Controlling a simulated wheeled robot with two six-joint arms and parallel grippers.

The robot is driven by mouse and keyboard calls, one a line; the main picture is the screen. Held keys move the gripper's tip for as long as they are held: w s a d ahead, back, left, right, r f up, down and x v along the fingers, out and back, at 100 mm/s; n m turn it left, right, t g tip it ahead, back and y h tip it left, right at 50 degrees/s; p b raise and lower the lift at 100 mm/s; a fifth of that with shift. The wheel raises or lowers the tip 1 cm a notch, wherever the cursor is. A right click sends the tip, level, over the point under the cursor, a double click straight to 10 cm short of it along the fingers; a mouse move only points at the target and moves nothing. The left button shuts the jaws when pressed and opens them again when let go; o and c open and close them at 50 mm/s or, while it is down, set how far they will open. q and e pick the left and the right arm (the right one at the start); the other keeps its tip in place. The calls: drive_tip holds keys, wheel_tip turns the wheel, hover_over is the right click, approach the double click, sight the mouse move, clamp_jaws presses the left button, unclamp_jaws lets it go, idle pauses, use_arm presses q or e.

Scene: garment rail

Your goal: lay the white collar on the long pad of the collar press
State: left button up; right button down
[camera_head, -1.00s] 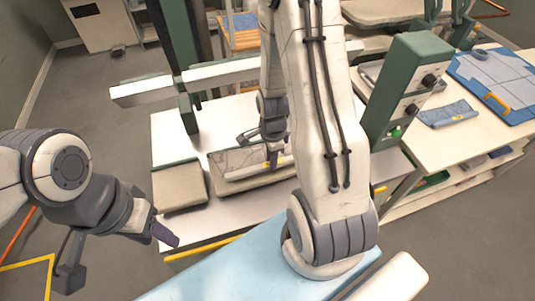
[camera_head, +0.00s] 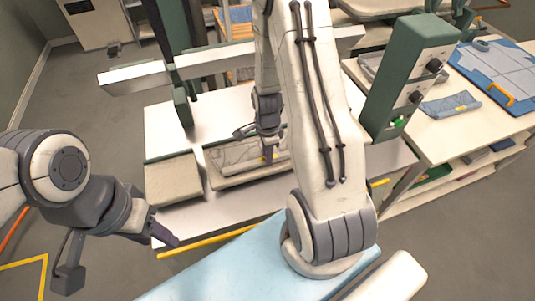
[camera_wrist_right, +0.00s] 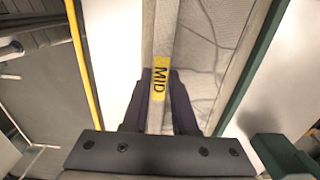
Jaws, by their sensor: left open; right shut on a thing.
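The white collar (camera_wrist_right: 166,35) runs as a pale strip with a yellow MID label between the fingers of my right gripper (camera_wrist_right: 158,100), which is shut on it. In the head view my right gripper (camera_head: 267,152) is low over the long pad (camera_head: 225,182) of the collar press. A pale, lined piece of the collar (camera_head: 230,155) shows along that pad; whether it rests fully on it I cannot tell. My right arm hides its right end. My left gripper (camera_head: 120,262) is open and empty, at the left in front of the press.
A shorter beige pad (camera_head: 173,181) sits left of the long pad. A pale beam (camera_head: 215,60) crosses behind. A green control box (camera_head: 405,80) stands right of the press. On the right table lie a grey-blue collar-like piece (camera_head: 450,104) and a blue board (camera_head: 500,72).

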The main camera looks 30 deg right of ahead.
drive_tip(key=shift+f+b, duration=0.3)
drive_tip(key=shift+f, duration=0.1)
idle(0.4)
drive_tip(key=c, duration=0.6)
unclamp_jaws()
wheel_tip(320, 180, up, 11)
drive_tip(key=shift+f+b, duration=0.2)
drive_tip(key=shift+b, duration=0.5)
